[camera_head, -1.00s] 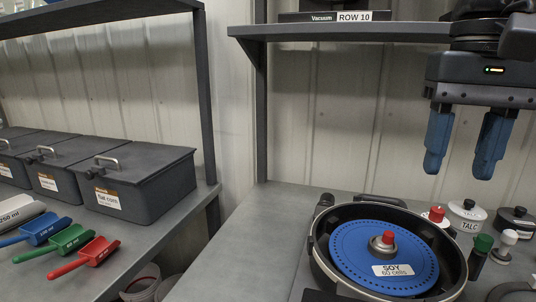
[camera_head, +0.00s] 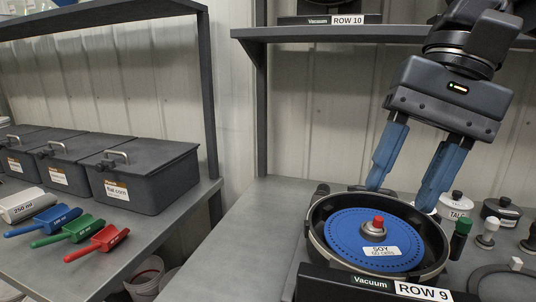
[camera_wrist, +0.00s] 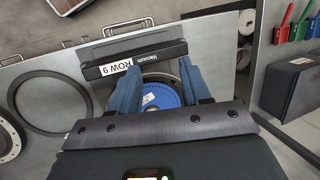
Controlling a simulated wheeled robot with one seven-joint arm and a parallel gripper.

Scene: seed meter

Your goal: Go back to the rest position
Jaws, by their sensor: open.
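My gripper (camera_head: 402,199) has two blue fingers, spread apart with nothing between them. In the head view it is tilted, above the back right of the black round seed meter housing (camera_head: 442,245). A blue disc (camera_head: 347,238) labelled SOY, 60 cells, lies in the housing with a red-tipped knob (camera_head: 377,224) at its centre. In the wrist view my gripper (camera_wrist: 160,80) is seen from behind, and its fingers partly hide the blue disc (camera_wrist: 160,95).
A Vacuum ROW 9 block (camera_head: 345,287) stands in front of the housing. Lidded jars (camera_head: 455,206) and small knobs stand to its right. A shelf (camera_head: 330,32) crosses behind. Scoops (camera_head: 97,243) and dark bins (camera_head: 140,180) occupy the left bench. The middle bench strip is clear.

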